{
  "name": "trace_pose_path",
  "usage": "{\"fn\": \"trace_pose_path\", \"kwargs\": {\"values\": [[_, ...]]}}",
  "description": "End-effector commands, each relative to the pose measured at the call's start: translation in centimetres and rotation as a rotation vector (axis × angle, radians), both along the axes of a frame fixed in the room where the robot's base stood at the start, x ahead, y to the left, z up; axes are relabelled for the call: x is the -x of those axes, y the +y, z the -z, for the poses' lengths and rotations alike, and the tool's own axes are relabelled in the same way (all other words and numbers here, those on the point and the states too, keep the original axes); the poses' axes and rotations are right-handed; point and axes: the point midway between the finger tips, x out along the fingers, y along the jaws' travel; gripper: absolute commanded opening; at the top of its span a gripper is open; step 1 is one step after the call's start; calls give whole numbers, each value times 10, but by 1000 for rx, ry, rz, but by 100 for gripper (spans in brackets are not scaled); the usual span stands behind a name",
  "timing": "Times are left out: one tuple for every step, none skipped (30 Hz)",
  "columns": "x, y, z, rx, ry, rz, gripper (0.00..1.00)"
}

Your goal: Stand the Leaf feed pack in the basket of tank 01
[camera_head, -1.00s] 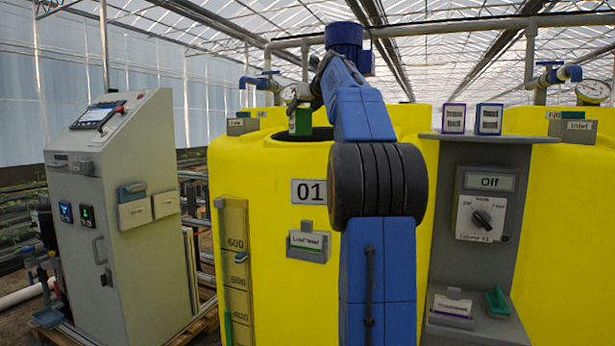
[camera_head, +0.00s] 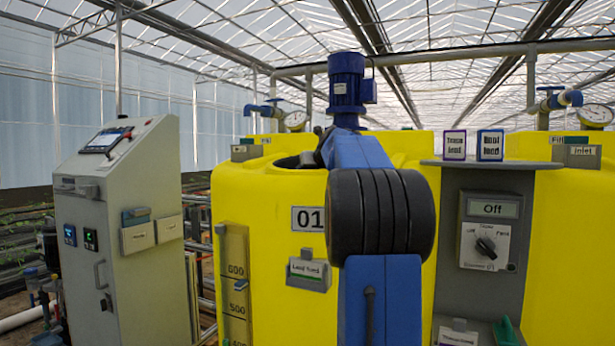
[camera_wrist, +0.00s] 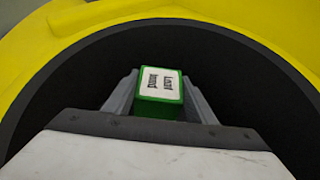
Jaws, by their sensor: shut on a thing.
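The Leaf feed pack (camera_wrist: 159,84) is a green box with a white label on its top face. My gripper (camera_wrist: 159,101) is shut on it, with a grey finger on each side. In the wrist view the pack is inside the dark round opening of tank 01 (camera_head: 262,215), a yellow tank with a 01 plate. The tank's yellow rim (camera_wrist: 45,52) curves around it. The basket cannot be made out in the dark opening, nor the pack's underside. In the head view my arm and the tank hide the pack and gripper.
A blue motor (camera_head: 346,88) rises behind my arm above the tank. A grey shelf (camera_head: 478,163) at the right bears two packs, a purple-edged one (camera_head: 454,145) and a blue one (camera_head: 490,145). A control cabinet (camera_head: 130,215) stands at the left.

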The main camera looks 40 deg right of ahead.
Motion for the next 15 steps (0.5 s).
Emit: {"fn": "trace_pose_path", "kwargs": {"values": [[1,1,4,-1,0,0,18],[1,1,6,0,-1,0,18],[1,1,8,0,-1,0,18],[1,1,9,1,-2,0,18],[1,1,9,1,-2,0,18],[0,1,9,1,-2,0,18],[0,1,9,1,-2,0,18],[0,0,9,1,-2,0,18],[0,0,9,1,-2,0,18],[0,0,9,1,-2,0,18],[0,0,9,1,-2,0,18],[0,0,9,1,-2,0,18],[0,0,10,0,-1,0,18],[0,0,11,0,-1,0,18],[0,0,12,0,-1,0,18]]}}
